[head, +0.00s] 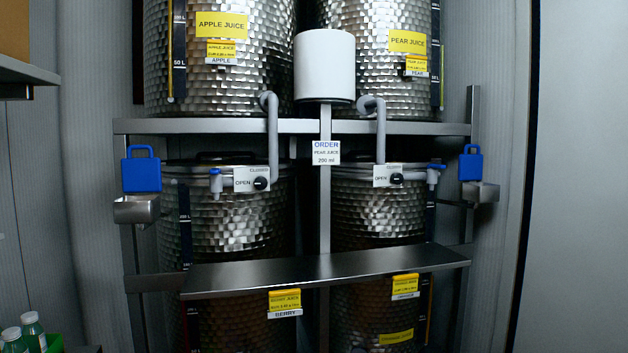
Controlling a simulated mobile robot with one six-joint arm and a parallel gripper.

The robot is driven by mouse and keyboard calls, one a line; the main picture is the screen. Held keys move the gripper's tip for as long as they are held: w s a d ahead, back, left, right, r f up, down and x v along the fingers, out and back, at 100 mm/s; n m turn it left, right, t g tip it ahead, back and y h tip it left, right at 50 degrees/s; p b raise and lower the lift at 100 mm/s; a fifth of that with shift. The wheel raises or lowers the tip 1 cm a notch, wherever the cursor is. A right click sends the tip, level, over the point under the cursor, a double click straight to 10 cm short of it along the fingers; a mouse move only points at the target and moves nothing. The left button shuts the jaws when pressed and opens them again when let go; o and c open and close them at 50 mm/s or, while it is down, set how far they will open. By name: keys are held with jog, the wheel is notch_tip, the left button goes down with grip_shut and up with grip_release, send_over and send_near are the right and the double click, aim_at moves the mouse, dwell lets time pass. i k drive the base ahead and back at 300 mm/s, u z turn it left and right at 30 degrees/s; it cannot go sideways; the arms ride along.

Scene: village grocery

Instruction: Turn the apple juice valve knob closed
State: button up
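The apple juice tank (218,75) stands at the upper left with a yellow APPLE JUICE label. A grey pipe (272,135) comes down from it to a small white plate (242,180) marked OPEN at the left and, in smaller print, CLOSED at the top. The black apple juice valve knob (261,183) sits at the plate's right end. Its pointing direction is too small to tell. A spout with a blue top (215,184) is left of the plate. My gripper is not in the head view.
A similar black knob (396,178) sits under the pear juice tank (397,80). A metal shelf (325,268) runs below both valves. A white cylinder (325,65) and an order sign (326,152) are between them. Blue padlock-shaped pieces (141,170) hang at both sides. Bottles (32,330) stand lower left.

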aim_at(260, 183)
jog(key=z, duration=0.15)
jog(key=i, duration=1.3)
jog(key=u, duration=0.35)
